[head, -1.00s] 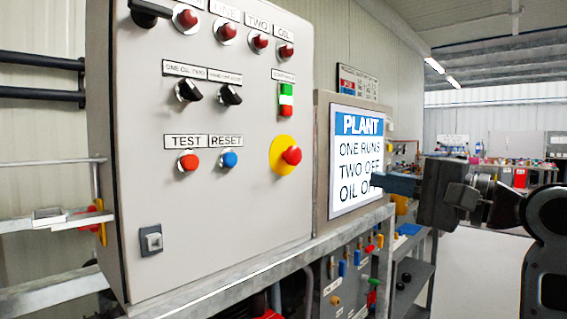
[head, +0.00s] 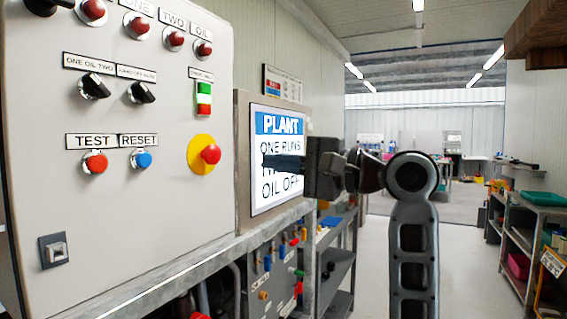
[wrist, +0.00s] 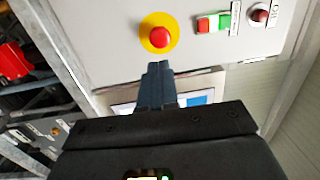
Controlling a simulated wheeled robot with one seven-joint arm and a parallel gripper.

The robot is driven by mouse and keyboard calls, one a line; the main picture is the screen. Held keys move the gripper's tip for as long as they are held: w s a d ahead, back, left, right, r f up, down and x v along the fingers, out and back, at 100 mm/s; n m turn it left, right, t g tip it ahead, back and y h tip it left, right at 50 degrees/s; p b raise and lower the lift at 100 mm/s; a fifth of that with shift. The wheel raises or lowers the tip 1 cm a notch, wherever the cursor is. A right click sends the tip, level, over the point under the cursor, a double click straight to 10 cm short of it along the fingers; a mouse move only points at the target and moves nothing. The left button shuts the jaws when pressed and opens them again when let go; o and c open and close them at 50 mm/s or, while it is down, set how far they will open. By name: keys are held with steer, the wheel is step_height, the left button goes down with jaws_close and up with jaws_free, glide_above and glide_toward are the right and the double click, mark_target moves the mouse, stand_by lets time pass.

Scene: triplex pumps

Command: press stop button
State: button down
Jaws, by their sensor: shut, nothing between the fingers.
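The grey control panel (head: 120,200) fills the left of the head view. On it, a red mushroom button (head: 211,154) sits on a yellow round plate; it also shows in the wrist view (wrist: 160,37). Above it is a small green, white and red button block (head: 204,99), also in the wrist view (wrist: 213,22). Its label is too small to read. My gripper (head: 266,161) is shut and empty, in front of the PLANT screen in the head view. In the wrist view, its fingertips (wrist: 158,68) point at the red mushroom button, just short of the yellow plate in the picture.
A red TEST button (head: 96,162), a blue RESET button (head: 142,159) and black knobs share the panel. The PLANT screen (head: 275,190) stands beside it. A metal frame rail (head: 180,270) runs below. The floor to the right is open, with shelves beyond.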

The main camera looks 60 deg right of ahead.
mark_target(217, 155)
steer(key=w, duration=0.6)
steer(key=w+a, duration=0.1)
steer(key=w, duration=0.3)
steer(key=shift+r, duration=0.3)
